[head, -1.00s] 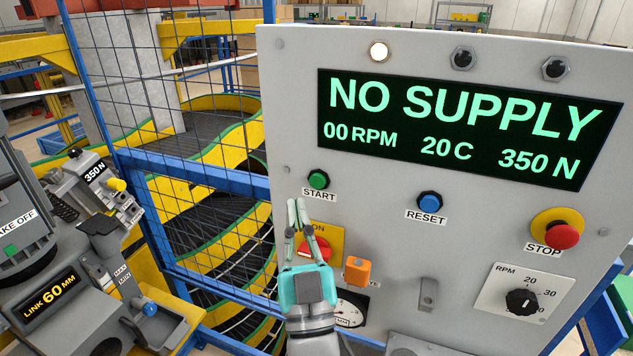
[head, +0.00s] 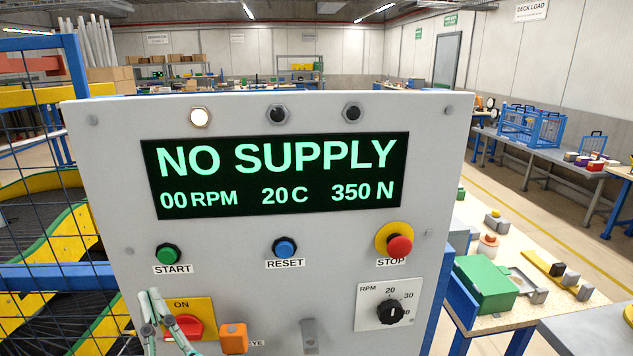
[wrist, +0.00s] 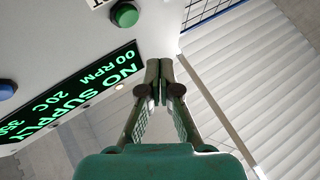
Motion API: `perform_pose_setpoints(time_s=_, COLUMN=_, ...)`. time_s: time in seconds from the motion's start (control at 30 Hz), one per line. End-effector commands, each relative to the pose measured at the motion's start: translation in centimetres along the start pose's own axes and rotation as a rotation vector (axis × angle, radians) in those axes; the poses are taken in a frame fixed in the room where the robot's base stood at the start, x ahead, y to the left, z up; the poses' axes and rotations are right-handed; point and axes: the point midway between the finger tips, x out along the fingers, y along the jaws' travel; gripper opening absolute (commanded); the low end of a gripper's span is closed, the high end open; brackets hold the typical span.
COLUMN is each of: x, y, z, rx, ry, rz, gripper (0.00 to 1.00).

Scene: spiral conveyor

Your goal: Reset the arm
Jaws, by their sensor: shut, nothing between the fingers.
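My gripper (head: 152,306) shows at the lower left of the head view, in front of the control panel (head: 440,130) and beside the red rotary switch (head: 183,328) on its yellow ON plate. Only its fingers show there. In the wrist view my gripper (wrist: 159,72) is shut and empty, its fingertips together. The panel's green START button (head: 169,253), blue RESET button (head: 285,248) and red STOP button (head: 399,246) are above the switch. The display (head: 275,175) reads NO SUPPLY, 00 RPM, 20 C, 350 N.
A wire fence (head: 40,180) with blue posts stands left of the panel, with the yellow-edged spiral conveyor (head: 60,245) behind it. An orange block (head: 234,338) and an RPM dial (head: 390,312) project from the panel. A workbench with a green box (head: 487,285) stands at right.

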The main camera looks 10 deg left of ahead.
Motion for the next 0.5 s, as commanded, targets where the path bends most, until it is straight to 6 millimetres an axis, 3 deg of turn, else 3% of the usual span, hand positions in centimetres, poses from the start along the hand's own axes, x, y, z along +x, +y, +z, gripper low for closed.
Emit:
perform_pose_setpoints(time_s=0.17, x=-4.8, y=3.6, z=3.3, rx=-0.035, ry=-0.073, rz=0.042, gripper=0.00)
perform_pose_setpoints(time_s=0.5, x=-18.4, y=11.1, z=8.3, rx=-0.102, ry=-0.250, rz=0.162, gripper=0.00)
